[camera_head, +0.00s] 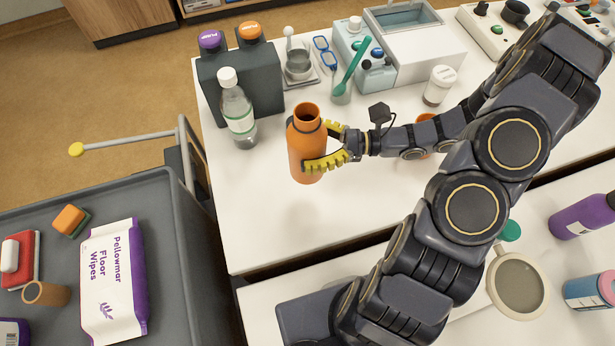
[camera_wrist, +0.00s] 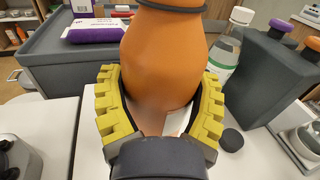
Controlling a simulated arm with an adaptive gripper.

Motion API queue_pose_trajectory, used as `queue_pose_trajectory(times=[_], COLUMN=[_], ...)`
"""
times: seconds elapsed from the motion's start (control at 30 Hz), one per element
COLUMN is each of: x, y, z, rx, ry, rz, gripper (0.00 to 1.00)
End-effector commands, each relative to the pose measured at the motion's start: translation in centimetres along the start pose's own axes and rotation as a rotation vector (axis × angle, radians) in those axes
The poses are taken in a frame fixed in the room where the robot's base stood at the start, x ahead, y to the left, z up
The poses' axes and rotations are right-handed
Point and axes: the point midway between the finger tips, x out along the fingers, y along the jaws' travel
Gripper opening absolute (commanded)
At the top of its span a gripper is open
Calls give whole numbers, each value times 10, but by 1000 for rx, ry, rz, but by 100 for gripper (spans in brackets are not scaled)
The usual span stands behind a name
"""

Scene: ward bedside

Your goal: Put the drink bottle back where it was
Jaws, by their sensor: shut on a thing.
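The orange drink bottle (camera_head: 304,150) is upright with an open, dark mouth, over the left part of the white table. My gripper (camera_head: 320,146) is shut around its body from the right, with yellow ribbed fingers on either side. In the wrist view the bottle (camera_wrist: 165,55) fills the middle between the yellow fingers (camera_wrist: 161,90). Its base is hidden there, and I cannot tell whether it touches the table. A clear bottle with a white cap (camera_head: 238,112) stands behind it to the left; it also shows in the wrist view (camera_wrist: 228,48).
A beaker with a green brush (camera_head: 343,90) and a white jar (camera_head: 438,86) stand behind. An orange item (camera_head: 425,121) is partly hidden by my arm. The white table (camera_head: 250,215) is clear in front.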

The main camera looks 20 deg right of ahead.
Motion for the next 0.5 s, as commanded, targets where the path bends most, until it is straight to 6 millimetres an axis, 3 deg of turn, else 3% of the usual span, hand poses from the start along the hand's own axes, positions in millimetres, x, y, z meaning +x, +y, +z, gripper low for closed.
queue_pose_trajectory(times=[0.2,0.5], x=[1,0], y=[1,1], z=[-26,-51], rx=[5,4], ry=[-3,-2], rz=[2,1], gripper=[34,34])
